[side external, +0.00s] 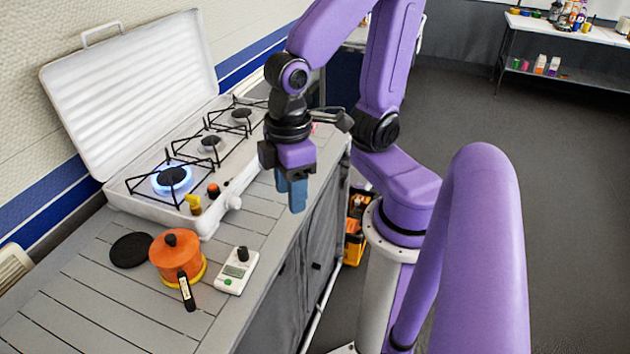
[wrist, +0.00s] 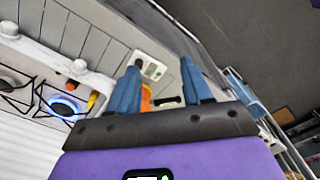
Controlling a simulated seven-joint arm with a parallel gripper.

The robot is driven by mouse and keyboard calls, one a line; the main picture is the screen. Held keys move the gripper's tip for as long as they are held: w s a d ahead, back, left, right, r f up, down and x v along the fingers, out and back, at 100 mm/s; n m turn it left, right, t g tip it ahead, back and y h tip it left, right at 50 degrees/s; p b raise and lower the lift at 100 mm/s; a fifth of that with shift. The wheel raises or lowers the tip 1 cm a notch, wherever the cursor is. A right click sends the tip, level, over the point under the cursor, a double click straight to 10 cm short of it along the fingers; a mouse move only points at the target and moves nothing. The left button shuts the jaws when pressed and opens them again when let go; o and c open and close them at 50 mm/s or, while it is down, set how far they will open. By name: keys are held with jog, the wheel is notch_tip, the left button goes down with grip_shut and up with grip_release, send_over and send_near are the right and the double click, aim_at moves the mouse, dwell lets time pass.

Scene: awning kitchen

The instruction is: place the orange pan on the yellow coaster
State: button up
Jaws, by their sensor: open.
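The orange pan (side external: 176,262) stands upright on the grey counter in the side external view, with a black lid knob and a black handle pointing toward the front. A yellow rim shows under its right side; this looks like the yellow coaster (side external: 201,276), mostly hidden by the pan. My gripper (side external: 293,198) is open and empty, above the counter's right edge, well apart from the pan and to its upper right. In the wrist view my gripper (wrist: 158,66) has its blue fingers spread, and the orange pan (wrist: 146,98) shows partly behind the left finger.
A white device (side external: 237,270) lies right of the pan. A black round disc (side external: 131,250) lies to its left. Behind stands a white stove (side external: 205,165) with a lit front burner (side external: 173,179) and raised lid. The counter's front left is clear.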

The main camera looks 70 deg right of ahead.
jog(key=s+n, duration=0.1)
jog(key=s+d+n, duration=0.2)
jog(key=shift+s+d+r, duration=0.15)
jog(key=shift+s+d, duration=0.1)
jog(key=shift+s, duration=0.05)
dwell(2.1)
